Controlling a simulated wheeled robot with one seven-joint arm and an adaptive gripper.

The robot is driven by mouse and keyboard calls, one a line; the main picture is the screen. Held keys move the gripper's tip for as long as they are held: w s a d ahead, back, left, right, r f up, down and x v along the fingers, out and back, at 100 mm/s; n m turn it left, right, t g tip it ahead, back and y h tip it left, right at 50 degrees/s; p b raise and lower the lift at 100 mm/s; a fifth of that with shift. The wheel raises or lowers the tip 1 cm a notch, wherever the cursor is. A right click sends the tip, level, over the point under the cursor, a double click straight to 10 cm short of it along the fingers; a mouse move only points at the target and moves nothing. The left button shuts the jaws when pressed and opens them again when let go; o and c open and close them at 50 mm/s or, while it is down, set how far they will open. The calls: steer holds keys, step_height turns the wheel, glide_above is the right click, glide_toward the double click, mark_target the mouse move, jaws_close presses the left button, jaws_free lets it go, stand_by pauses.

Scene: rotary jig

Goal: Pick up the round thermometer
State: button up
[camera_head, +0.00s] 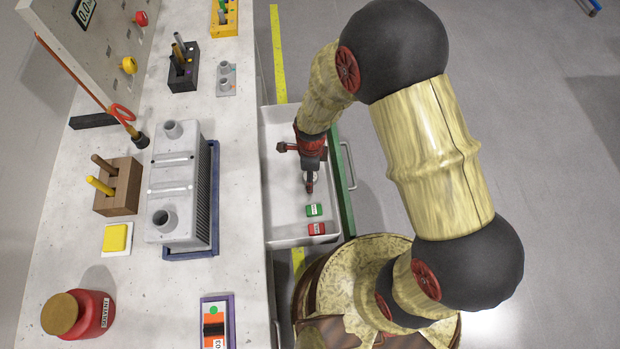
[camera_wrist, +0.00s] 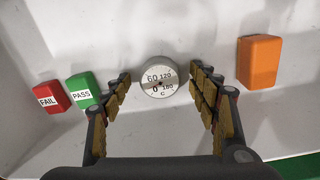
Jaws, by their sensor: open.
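The round thermometer (camera_wrist: 161,82) has a pale dial with numbers and a dark hub. In the wrist view it lies in the open white drawer (camera_head: 278,215), face toward the camera. My gripper (camera_wrist: 160,76) is open, with one finger on each side of the dial. Gaps show between the fingers and the rim, so it is not gripped. In the head view my gripper (camera_head: 309,187) points down into the drawer and mostly hides the thermometer.
A green PASS block (camera_wrist: 84,91) and a red FAIL block (camera_wrist: 51,97) lie left of my gripper in the wrist view. An orange block (camera_wrist: 259,62) stands to the right. Drawer walls surround them. The crowded workbench (camera_head: 245,165) adjoins the drawer.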

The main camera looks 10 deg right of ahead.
steer(key=c, duration=1.3)
